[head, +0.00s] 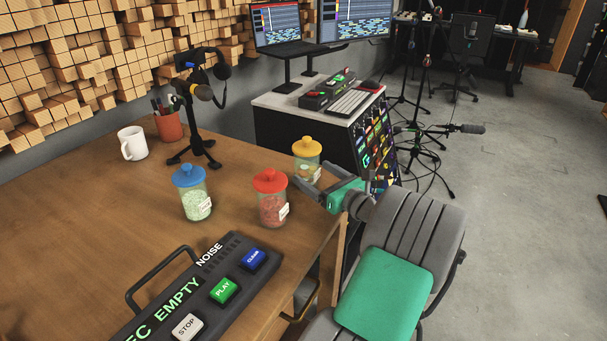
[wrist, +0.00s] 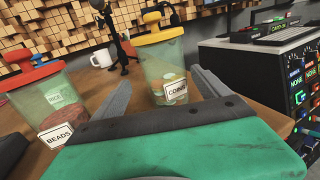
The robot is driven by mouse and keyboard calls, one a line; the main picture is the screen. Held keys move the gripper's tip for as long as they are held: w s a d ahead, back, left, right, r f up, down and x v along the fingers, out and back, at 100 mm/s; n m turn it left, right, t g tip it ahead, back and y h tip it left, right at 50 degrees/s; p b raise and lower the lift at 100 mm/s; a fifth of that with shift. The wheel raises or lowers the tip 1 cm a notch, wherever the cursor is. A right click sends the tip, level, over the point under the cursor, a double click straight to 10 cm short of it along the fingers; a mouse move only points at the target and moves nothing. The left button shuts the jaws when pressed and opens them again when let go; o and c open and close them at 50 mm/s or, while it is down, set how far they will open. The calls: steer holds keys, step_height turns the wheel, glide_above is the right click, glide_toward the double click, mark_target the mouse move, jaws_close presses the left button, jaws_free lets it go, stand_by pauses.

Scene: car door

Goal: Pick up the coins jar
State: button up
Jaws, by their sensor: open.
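The coins jar (head: 307,171) is a clear jar with a yellow lid, upright near the table's right edge. In the wrist view the coins jar (wrist: 160,70) shows its COINS label and a few coins at the bottom. My green gripper (head: 314,180) comes in from the right at the jar's side. In the wrist view my gripper (wrist: 160,85) is open, one grey finger on each side of the jar. I cannot tell whether either finger touches it. The gripper body hides part of the view below the jar.
A red-lidded beads jar (head: 271,199) stands close left of the coins jar, and a blue-lidded rice jar (head: 195,195) farther left. A recorder box with buttons (head: 205,290) lies in front. A microphone stand (head: 198,140), pen cup (head: 169,126) and white mug (head: 132,143) stand behind.

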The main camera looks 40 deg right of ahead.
mark_target(315, 171)
steer(key=w, duration=0.1)
steer(key=w+b, duration=0.1)
steer(key=w, duration=0.2)
steer(key=shift+w+d, duration=0.4)
steer(key=shift+s, duration=0.1)
jaws_close()
stand_by(0.4)
steer(key=shift+r, duration=0.1)
